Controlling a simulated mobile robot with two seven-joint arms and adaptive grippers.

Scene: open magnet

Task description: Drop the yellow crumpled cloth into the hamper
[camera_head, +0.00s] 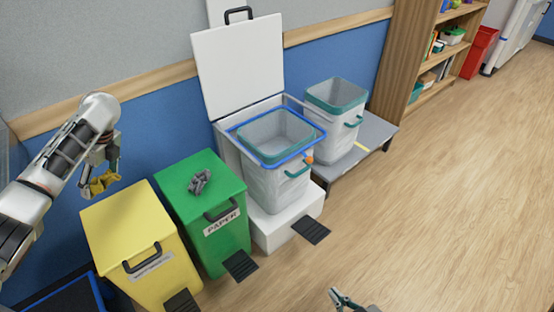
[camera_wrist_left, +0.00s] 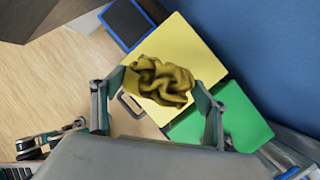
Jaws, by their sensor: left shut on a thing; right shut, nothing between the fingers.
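The yellow crumpled cloth (camera_head: 103,182) is in my left gripper (camera_head: 100,178), at the left of the head view above the yellow bin. In the left wrist view the cloth (camera_wrist_left: 160,80) sits between the two fingers of the left gripper (camera_wrist_left: 158,92), which is shut on it. The hamper appears to be the open-lidded white bin with a blue rim (camera_head: 247,153) in the middle of the head view; a teal-topped basket (camera_head: 262,156) sits inside it. My right gripper (camera_head: 340,298) shows only at the bottom edge, shut and empty.
A yellow lidded bin (camera_head: 130,226) and a green PAPER bin (camera_head: 228,190) with a grey crumpled thing (camera_head: 200,181) on its lid stand left of the open bin. A second teal-topped basket (camera_head: 345,116) stands on a grey platform (camera_head: 377,130). The floor at right is clear.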

